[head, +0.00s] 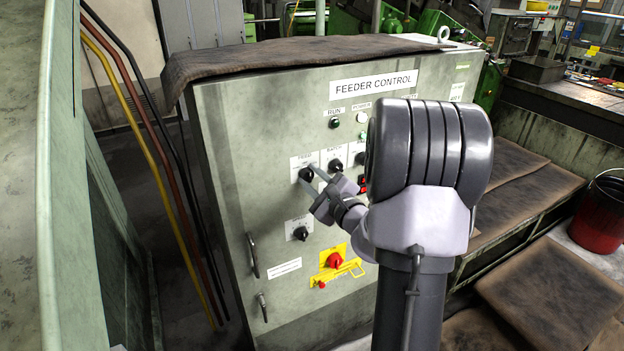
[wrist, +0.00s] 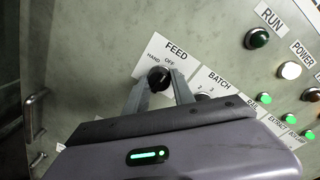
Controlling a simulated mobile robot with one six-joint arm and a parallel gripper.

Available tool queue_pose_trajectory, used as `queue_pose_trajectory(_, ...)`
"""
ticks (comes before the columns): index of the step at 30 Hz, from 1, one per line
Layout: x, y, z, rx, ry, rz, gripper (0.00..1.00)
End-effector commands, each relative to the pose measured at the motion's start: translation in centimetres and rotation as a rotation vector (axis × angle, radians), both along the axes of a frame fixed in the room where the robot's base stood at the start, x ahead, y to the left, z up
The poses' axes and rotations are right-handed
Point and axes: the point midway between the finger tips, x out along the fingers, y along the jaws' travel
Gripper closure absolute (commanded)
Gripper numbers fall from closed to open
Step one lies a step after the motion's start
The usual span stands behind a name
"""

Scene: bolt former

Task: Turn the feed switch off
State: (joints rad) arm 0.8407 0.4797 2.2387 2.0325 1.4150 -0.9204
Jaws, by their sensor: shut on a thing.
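The feed switch (head: 306,175) is a black rotary knob on a white plate, at the left of a row of switches on the grey-green feeder control cabinet (head: 240,130). In the wrist view the feed switch (wrist: 158,78) sits under the label FEED, with HAND and OFF marked above it. My gripper (head: 312,173) reaches it from the lower right. In the wrist view my gripper (wrist: 157,84) has one finger on each side of the knob, shut on it. The knob's pointer is too small and partly hidden to read.
The batch switch (head: 336,166) is close on the right. Below are another black knob (head: 301,234) and a red switch on a yellow plate (head: 334,261). A door handle (head: 253,256) is at the lower left. Yellow, red and black pipes run left of the cabinet.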

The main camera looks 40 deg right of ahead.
Motion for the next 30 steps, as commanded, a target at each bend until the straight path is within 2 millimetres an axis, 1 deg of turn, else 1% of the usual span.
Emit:
queue_pose_trajectory(2, 0.0, 0.0, 0.0, 0.000, 0.000, 0.000, 1.00)
queue_pose_trajectory(3, 0.0, 0.0, 0.0, 0.000, 0.000, 0.000, 0.68)
queue_pose_trajectory(5, 0.0, 0.0, 0.0, 0.001, 0.000, 0.000, 0.56)
queue_pose_trajectory(6, 0.0, 0.0, 0.0, 0.001, 0.000, 0.000, 0.48)
queue_pose_trajectory(15, -0.1, 0.0, 0.0, 0.001, 0.000, 0.000, 0.48)
queue_pose_trajectory(17, -0.3, 0.0, 0.0, 0.002, 0.000, -0.001, 0.48)
queue_pose_trajectory(19, -1.1, 0.1, 0.1, 0.002, 0.001, -0.001, 0.48)
queue_pose_trajectory(20, -1.6, 0.2, 0.1, 0.002, 0.001, -0.001, 0.48)
queue_pose_trajectory(23, -4.1, 0.6, 0.3, 0.003, 0.001, -0.004, 0.48)
queue_pose_trajectory(26, -7.2, 1.2, 0.4, 0.003, 0.000, -0.006, 0.48)
queue_pose_trajectory(30, -12.0, 2.1, 0.7, 0.004, -0.001, -0.009, 0.48)
